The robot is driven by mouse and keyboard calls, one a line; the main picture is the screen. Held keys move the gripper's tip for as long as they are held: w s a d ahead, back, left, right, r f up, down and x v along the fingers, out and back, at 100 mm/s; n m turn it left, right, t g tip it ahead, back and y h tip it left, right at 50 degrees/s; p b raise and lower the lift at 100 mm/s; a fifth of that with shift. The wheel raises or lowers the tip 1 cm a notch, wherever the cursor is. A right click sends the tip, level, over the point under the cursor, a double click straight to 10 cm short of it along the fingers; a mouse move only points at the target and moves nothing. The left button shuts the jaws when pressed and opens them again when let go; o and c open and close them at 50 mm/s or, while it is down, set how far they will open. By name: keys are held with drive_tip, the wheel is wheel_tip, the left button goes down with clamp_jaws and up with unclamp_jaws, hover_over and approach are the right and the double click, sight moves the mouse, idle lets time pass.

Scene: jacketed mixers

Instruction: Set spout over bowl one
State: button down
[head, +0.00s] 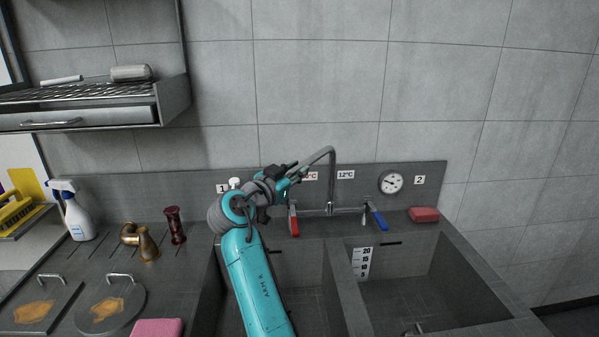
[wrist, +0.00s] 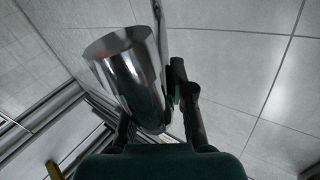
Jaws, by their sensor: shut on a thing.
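The tap's grey metal spout (head: 331,172) rises from the mixer body behind the sink and bends to the left. Its outlet end is at my gripper (head: 291,175), partly hidden by the fingers. In the wrist view the shiny spout end (wrist: 132,82) sits between the dark fingers of my gripper (wrist: 155,105), which is shut on it. In the head view the spout end lies left of the tap column, on the side of the left bowl (head: 285,262). A label "1" (head: 222,188) is on the backsplash there, partly beside my arm. My arm covers part of that bowl.
A red lever (head: 294,224) and a blue lever (head: 379,220) flank the tap. The right bowl (head: 425,275) lies beyond the divider, under label "2" (head: 419,180). A gauge (head: 391,183) and a red sponge (head: 423,214) are at right. A spray bottle (head: 74,212) stands at left.

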idle(0.3)
drive_tip(key=c, duration=1)
unclamp_jaws()
drive_tip(key=v, duration=1.2)
